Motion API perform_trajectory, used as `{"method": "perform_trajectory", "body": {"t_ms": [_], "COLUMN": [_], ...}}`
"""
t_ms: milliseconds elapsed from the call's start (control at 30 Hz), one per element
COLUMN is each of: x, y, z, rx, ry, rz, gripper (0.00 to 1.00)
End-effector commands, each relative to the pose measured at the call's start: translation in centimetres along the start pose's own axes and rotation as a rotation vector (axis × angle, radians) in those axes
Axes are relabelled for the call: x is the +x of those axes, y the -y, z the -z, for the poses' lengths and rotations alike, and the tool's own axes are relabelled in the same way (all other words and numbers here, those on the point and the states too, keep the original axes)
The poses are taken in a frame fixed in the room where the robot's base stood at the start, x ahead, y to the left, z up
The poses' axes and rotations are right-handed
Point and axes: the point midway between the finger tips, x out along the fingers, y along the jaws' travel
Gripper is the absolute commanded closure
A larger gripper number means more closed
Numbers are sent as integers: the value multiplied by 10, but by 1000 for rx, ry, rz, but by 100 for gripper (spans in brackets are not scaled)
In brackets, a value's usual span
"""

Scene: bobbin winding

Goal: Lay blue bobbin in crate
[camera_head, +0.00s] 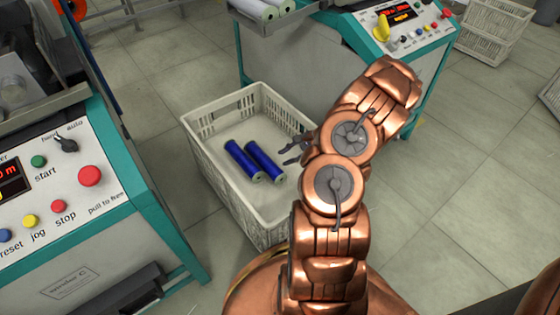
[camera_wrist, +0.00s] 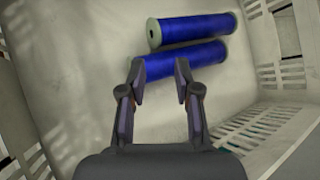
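Two blue bobbins lie side by side on the floor of the white crate (camera_head: 198,160). The left bobbin (camera_head: 240,160) and the right bobbin (camera_head: 264,161) have pale ends and lie nearly parallel. In the wrist view, one bobbin (camera_wrist: 192,32) lies farther up and the other bobbin (camera_wrist: 160,66) lies below it, behind my fingertips. My gripper (camera_wrist: 160,70) is open, its fingers apart with nothing held between them. In the head view, my gripper (camera_head: 291,152) is at the crate's right side, just right of the bobbins, partly hidden by my arm.
A winder with buttons (camera_head: 60,190) stands at the left. Another machine (camera_head: 400,35) stands behind the crate, with white bobbins (camera_head: 256,8) on its tray. White crates (camera_head: 490,30) sit at the far right.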

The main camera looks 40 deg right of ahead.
Motion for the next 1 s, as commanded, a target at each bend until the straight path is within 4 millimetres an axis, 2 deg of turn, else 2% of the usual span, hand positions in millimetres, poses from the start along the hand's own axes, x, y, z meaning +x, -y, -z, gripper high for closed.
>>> {"method": "perform_trajectory", "body": {"t_ms": [67,167,333,500,767,1000], "x": [-2,0,7,11,10,1], "y": [3,10,26,29,16,-11], "z": [-6,-26,-86,-149,-236,-300], "rx": [-14,-59,-197,-342,-554,-736], "ry": [6,24,75,125,189,226], "rz": [-6,-27,-96,-179,-314,-446], "gripper": [68,68,68,68,68,68]}}
